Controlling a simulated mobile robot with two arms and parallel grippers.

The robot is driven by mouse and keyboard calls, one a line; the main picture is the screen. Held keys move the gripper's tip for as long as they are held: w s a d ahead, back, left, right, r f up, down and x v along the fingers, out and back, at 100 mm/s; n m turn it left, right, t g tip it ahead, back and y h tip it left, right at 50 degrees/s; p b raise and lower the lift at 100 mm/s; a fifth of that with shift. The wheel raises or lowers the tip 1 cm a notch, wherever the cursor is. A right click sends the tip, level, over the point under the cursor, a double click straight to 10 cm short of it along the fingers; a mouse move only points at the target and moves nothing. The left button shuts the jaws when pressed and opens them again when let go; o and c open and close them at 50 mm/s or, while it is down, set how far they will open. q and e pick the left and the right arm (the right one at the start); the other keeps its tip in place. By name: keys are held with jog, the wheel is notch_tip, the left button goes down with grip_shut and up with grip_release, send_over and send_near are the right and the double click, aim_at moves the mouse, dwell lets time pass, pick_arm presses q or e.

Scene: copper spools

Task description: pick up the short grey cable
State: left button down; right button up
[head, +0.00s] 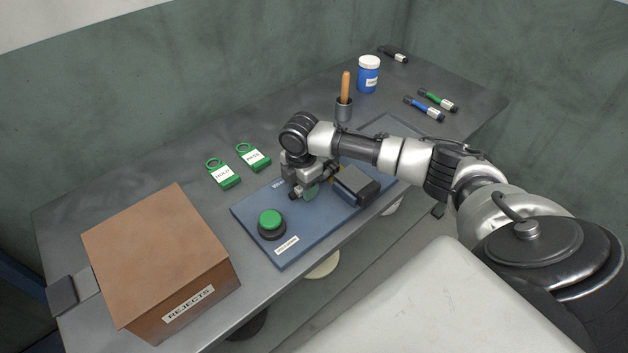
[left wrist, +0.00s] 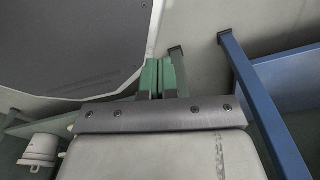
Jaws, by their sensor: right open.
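I cannot make out a short grey cable in either view. My right gripper (head: 306,192) reaches in from the right over the blue mat (head: 255,205), between the green button and a dark grey box (head: 356,186). It is open; the arm and wrist hide part of the mat behind it, and I see nothing held. My left gripper (left wrist: 164,77) shows only in the left wrist view, its greenish fingers together with nothing between them, away from the mat.
A brown REJECTS box (head: 160,255) fills the near left of the table. A green button (head: 271,222) stands on the mat. Two green tags (head: 223,174) lie behind it. A cup with a wooden handle (head: 344,108), a blue jar (head: 368,75) and several markers (head: 437,100) are farther back.

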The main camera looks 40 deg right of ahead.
jog(key=c, duration=1)
jog(key=shift+r, duration=0.1)
